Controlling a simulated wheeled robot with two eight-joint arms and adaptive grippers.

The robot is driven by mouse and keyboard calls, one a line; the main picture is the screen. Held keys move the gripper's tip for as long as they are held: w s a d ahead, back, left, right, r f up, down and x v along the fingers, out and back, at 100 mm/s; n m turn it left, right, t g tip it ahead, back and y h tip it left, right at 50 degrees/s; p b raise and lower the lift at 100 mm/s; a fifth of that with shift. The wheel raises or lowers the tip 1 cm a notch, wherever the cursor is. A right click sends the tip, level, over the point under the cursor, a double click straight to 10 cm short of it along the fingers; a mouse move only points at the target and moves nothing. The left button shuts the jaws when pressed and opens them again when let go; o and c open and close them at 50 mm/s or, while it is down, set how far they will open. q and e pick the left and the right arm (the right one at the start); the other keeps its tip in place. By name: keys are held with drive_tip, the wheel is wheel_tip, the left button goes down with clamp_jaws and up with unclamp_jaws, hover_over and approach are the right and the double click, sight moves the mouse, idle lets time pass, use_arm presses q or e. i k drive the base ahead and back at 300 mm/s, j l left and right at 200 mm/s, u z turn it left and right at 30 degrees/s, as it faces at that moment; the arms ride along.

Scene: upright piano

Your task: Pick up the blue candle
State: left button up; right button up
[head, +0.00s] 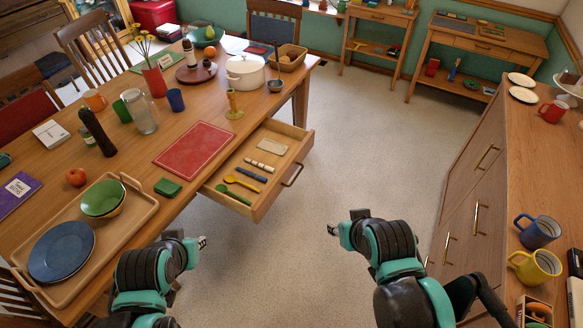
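A short dark blue stick (251,174), which looks like the blue candle, lies in the open drawer (287,181) of the wooden table. A cream stick (260,165) lies just behind it, and a yellow spoon (242,182) and a green spoon (233,195) lie in front. My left gripper (203,242) is in front of the drawer and to its left, apart from the candle. My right gripper (331,229) is over the floor, right of the drawer. Both look empty. Their finger gaps are too small to make out.
The table (55,165) holds a red mat (194,150), a brass candlestick (233,104), a white pot (245,72) and a wooden tray (140,208) with plates. A cabinet (475,190) with mugs stands at the right. The floor (370,140) between is clear.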

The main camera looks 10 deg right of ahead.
sight(257, 177)
drive_tip(key=i+j+z, duration=0.2)
drive_tip(key=i+j, duration=0.45)
drive_tip(key=i, duration=0.1)
